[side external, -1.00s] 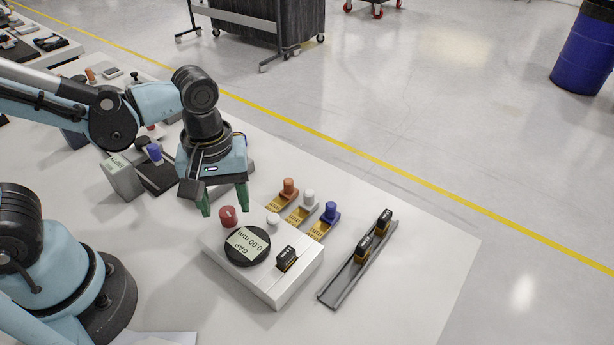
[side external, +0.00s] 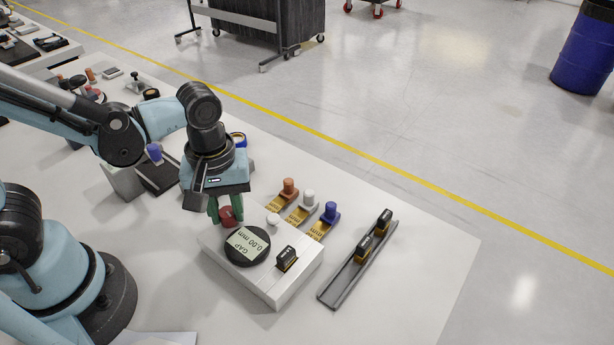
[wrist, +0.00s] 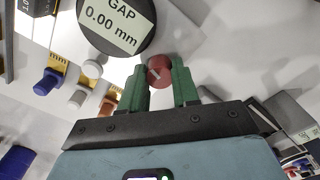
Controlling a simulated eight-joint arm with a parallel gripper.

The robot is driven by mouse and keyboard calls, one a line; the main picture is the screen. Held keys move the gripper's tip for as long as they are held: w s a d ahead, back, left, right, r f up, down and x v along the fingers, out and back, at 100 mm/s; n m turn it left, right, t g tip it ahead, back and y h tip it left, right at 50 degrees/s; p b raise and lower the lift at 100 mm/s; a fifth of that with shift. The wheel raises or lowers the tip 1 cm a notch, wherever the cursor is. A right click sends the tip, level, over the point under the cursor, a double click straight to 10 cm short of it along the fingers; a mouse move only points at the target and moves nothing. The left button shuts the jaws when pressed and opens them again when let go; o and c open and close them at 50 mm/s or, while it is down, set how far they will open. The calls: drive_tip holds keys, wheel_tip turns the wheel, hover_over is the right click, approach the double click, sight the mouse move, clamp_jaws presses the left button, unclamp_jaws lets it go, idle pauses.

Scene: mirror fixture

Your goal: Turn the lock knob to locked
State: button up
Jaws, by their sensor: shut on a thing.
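The red lock knob (side external: 229,215) stands at the back left corner of the white fixture block (side external: 284,292). It has a pale pointer line on top in the wrist view (wrist: 160,72). My gripper (side external: 227,217) is lowered around the knob, with its green fingers on either side of it and shut on it. In the wrist view the knob sits between the fingertips (wrist: 161,84). The round display (side external: 247,246) on the block reads GAP 0.00 mm. I see no locked marking beside the knob.
A grey rail (side external: 345,278) lies to the right. The table's front right is clear.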

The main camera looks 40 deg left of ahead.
drive_tip(key=shift+m, duration=2.3)
clamp_jaws()
drive_tip(key=o, duration=1)
unclamp_jaws()
